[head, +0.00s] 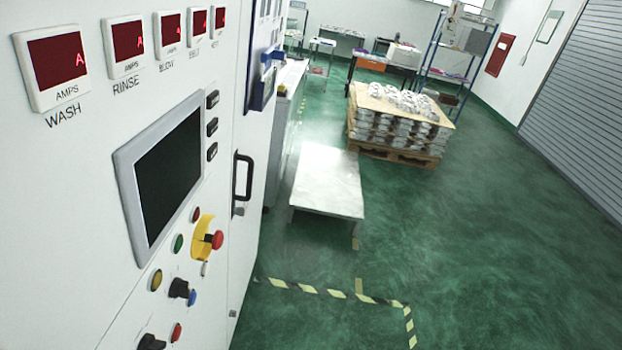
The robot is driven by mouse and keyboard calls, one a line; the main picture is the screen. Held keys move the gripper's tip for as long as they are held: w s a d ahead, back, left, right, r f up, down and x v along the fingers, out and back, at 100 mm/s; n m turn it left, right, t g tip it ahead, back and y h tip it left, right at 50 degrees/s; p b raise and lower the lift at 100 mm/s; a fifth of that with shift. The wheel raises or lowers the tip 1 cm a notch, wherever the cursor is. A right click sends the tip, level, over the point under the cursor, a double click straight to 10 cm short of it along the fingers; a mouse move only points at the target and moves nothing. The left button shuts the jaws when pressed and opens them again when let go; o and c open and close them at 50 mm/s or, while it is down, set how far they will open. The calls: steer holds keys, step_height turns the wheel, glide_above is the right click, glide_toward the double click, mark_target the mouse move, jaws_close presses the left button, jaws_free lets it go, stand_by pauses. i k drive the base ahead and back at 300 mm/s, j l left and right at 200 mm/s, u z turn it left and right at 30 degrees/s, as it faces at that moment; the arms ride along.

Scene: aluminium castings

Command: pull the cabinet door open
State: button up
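A tall white control cabinet (75,220) fills the left of the head view. Its front carries red amp displays, a dark screen (168,183), coloured buttons and a red emergency stop on a yellow plate. A black handle (243,177) sits upright on the cabinet's right part, beside a vertical seam. The door panel there looks flush with the front, with no visible gap. My gripper does not show in this view.
A low metal table (328,184) stands beyond the cabinet. A pallet of stacked castings (400,121) is farther back, with benches and a blue rack (455,50) behind. Yellow-black floor tape (336,293) marks the green floor. The floor at right is clear up to a grey shutter (580,90).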

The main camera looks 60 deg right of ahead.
mark_target(262, 25)
steer(key=z, duration=1.25)
steer(key=i+l, duration=0.3)
steer(key=i, duration=0.2)
steer(key=i+l, duration=0.3)
steer(key=i, duration=0.15)
